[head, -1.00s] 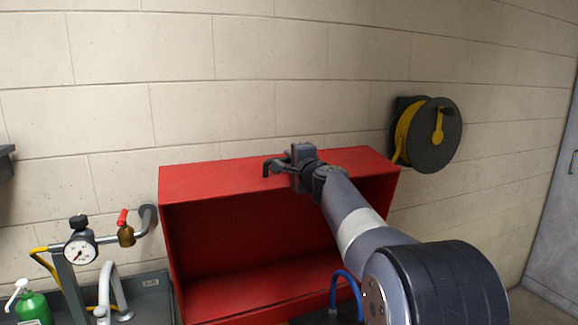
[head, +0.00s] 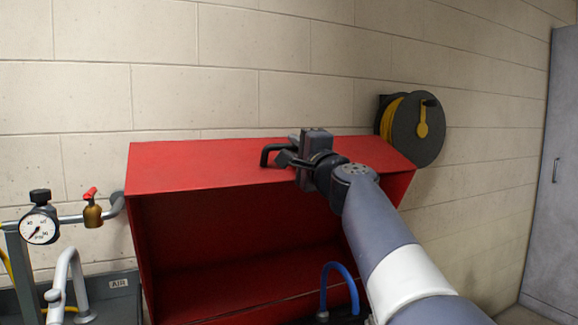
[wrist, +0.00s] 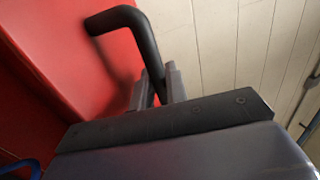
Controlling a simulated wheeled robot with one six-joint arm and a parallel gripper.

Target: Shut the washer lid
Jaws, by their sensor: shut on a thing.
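The washer's red lid (head: 220,172) stands open in the head view, with its dark red inner side facing me. A black bar handle (head: 266,150) sits on the lid's upper face. My gripper (head: 286,156) is at this handle, shut on it. In the wrist view the handle (wrist: 140,35) bends from the red lid (wrist: 75,50) into the space between my fingers (wrist: 158,88). My arm hides the right part of the lid's opening.
A blue hose (head: 340,268) curves up at the washer's front. A pressure gauge (head: 39,226) and a brass valve with a red lever (head: 92,210) stand at the left. A hose reel (head: 417,130) hangs on the block wall (head: 280,60). A grey cabinet (head: 552,190) is at the right.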

